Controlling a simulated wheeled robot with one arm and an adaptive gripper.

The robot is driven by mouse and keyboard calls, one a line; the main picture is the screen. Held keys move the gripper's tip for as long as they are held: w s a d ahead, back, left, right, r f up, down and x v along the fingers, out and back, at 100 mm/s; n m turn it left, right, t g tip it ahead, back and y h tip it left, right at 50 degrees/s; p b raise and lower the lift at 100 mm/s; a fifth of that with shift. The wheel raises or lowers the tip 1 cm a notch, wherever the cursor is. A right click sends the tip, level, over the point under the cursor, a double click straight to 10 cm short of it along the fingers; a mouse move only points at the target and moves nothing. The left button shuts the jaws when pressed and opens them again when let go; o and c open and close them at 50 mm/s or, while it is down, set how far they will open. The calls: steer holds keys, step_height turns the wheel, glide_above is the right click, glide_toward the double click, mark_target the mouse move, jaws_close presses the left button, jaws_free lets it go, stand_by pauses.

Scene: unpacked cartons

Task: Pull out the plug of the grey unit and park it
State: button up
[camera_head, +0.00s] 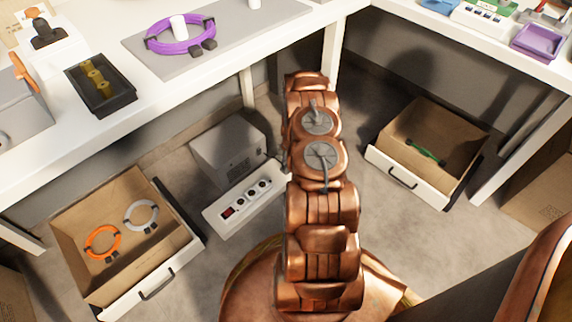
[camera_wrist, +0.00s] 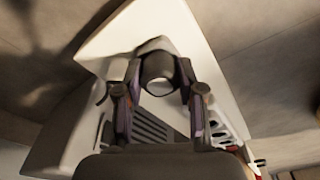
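The grey unit (camera_head: 229,143) is a box with a vented face on the floor under the left bench. A white power strip (camera_head: 225,221) with a red switch and several round sockets lies in front of it. In the wrist view my gripper (camera_wrist: 159,72) has a finger on each side of a dark, round plug (camera_wrist: 158,68), with no clear gap. The pale unit (camera_wrist: 150,30) with dark vent slots is behind it. In the head view my arm hides the gripper, the plug and the strip's right end. I cannot see where the plug's cord runs.
An open drawer (camera_head: 182,262) with orange and grey cable rings is at the lower left. Another open drawer (camera_head: 384,163) with a green item is right of my arm. The left bench (camera_head: 130,105) overhangs the unit. Floor between strip and right drawer is partly covered by my arm.

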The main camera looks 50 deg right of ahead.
steer(key=o, duration=0.5)
steer(key=shift+r, duration=0.15)
steer(key=shift+s+d+r, duration=0.15)
steer(key=shift+d+r, duration=0.05)
steer(key=shift+r, duration=1.65)
steer(key=shift+s+d+r, duration=0.1)
steer(key=shift+d+r, duration=0.05)
steer(key=shift+r, duration=1.65)
steer(key=shift+a, duration=0.1)
